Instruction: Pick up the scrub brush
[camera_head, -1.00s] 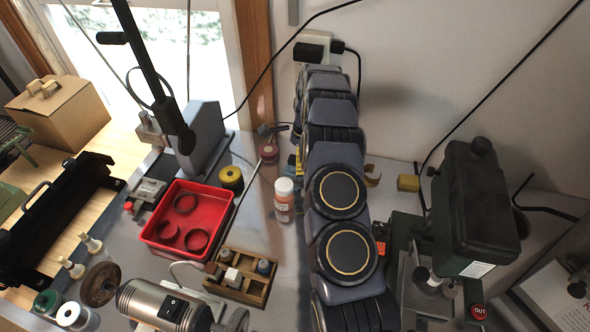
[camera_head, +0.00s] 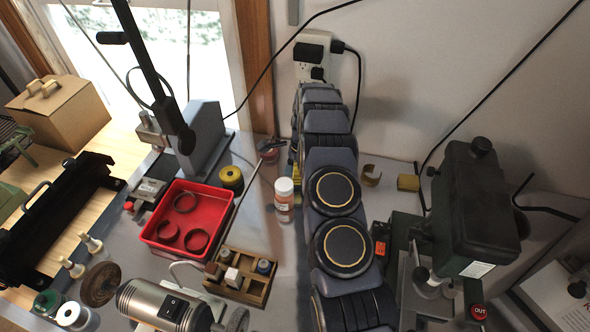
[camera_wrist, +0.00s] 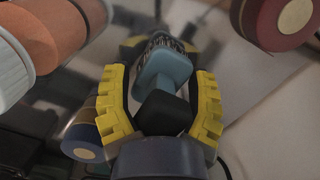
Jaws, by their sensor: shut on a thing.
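The scrub brush (camera_wrist: 166,70) shows in the wrist view as a light blue, knob-shaped body with a dark block on its near side and what look like bristles at its far end. My gripper (camera_wrist: 163,52), with yellow ridged pads, is shut on it, one finger at each side. In the head view, my gripper is mostly hidden behind my own arm; only a bit of yellow shows at its left edge. A small grey and dark thing (camera_head: 272,143) there, by the red spool, may be the brush; it is too small to tell.
An orange-labelled bottle (camera_head: 284,196) stands close left of my arm, with a red spool (camera_wrist: 288,20) nearby. A red tray (camera_head: 168,238) with rings and a wooden organizer (camera_head: 258,290) lie left. A wall socket (camera_head: 313,68) is behind. A dark green machine (camera_head: 476,205) stands right.

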